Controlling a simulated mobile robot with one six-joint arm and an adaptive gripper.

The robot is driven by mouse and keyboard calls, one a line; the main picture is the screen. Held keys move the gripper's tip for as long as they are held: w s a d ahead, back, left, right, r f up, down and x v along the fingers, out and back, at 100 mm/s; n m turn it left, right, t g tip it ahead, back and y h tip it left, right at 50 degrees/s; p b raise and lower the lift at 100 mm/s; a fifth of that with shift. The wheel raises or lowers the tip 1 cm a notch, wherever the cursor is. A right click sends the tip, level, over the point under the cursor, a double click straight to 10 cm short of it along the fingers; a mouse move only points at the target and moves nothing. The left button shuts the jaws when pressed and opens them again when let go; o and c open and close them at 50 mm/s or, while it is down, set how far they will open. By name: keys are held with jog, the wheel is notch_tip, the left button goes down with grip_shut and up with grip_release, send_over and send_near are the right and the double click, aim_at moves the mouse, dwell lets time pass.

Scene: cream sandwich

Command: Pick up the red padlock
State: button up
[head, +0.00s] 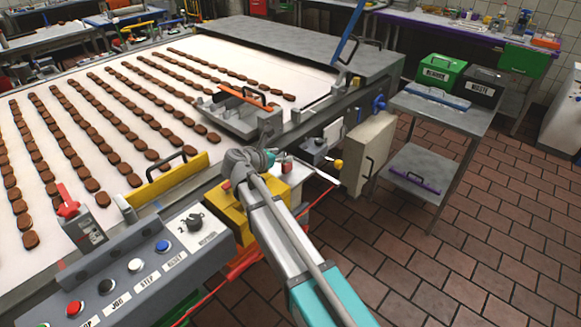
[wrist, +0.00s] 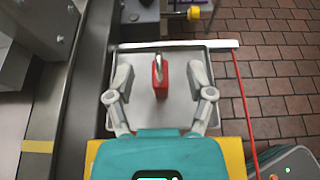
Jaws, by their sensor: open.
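The red padlock (wrist: 160,76) stands on a grey tray (wrist: 180,120) in the wrist view, its thin grey shackle towards the top of the picture. My gripper (wrist: 160,84) is open, with one finger to the left of the padlock and one to the right. Clear gaps show on both sides, and the fingers do not touch it. In the head view my gripper (head: 262,160) is over the machine's side, partly hidden by my arm. A small red thing (head: 287,164) just right of it looks like the padlock.
A conveyor (head: 140,80) with rows of brown biscuits lies left. The control panel (head: 135,280) is in front. A yellow box (head: 233,212) is below my arm. A yellow-tipped knob (wrist: 193,14) sticks out beyond the tray. Open tiled floor (head: 450,250) lies right.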

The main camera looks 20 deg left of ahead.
jog(key=shift+w+d+f, duration=0.2)
jog(key=shift+w+f, duration=0.05)
jog(key=shift+w, duration=0.3)
jog(key=shift+c, duration=0.2)
grip_shut()
